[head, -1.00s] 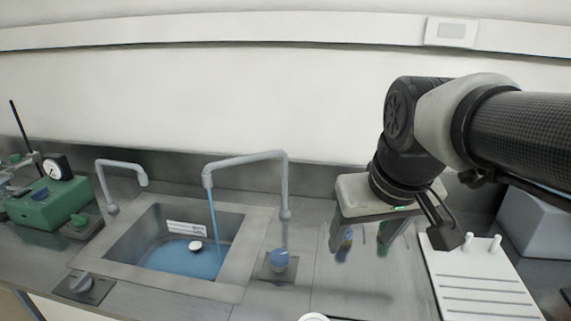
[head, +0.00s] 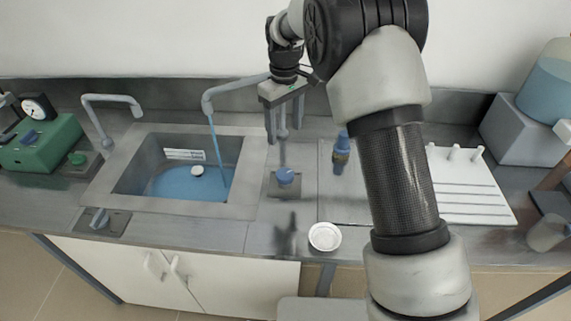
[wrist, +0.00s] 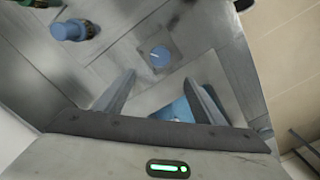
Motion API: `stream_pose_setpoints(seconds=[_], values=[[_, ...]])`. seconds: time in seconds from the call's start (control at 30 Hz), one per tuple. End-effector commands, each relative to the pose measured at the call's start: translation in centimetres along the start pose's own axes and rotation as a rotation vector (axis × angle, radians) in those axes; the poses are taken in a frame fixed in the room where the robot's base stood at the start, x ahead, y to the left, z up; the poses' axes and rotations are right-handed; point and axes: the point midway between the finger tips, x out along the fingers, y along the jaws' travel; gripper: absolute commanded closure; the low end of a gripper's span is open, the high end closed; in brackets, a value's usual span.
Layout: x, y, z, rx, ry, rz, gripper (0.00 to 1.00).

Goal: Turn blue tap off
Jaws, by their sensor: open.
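The blue tap knob (head: 286,176) sits on a square plate on the counter, right of the sink (head: 253,165). In the wrist view the blue knob (wrist: 160,57) shows beyond my fingertips. The grey spout (head: 240,86) arches over the sink and a blue stream (head: 216,150) runs from it into the basin. My gripper (head: 284,140) is open and empty, pointing down above the knob and apart from it. Its two fingers also show in the wrist view (wrist: 160,78), spread apart, with the sink basin partly seen between them.
A white dish (head: 324,237) lies near the front edge. Another tap (head: 112,98) stands left of the sink, near a green device (head: 42,148). A white rack (head: 462,188) lies at right.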

Motion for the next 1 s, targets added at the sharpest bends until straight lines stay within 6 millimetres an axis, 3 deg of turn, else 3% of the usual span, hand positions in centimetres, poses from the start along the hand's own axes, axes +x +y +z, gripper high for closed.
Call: stream_pose_setpoints(seconds=[0.63,0.8,1.0], values=[[13.1,-0.1,0.2,0.002,-0.004,-0.002,0.37],[15.4,0.0,0.1,0.001,-0.002,0.000,0.37],[16.6,0.0,0.1,0.002,0.000,0.001,0.37]])
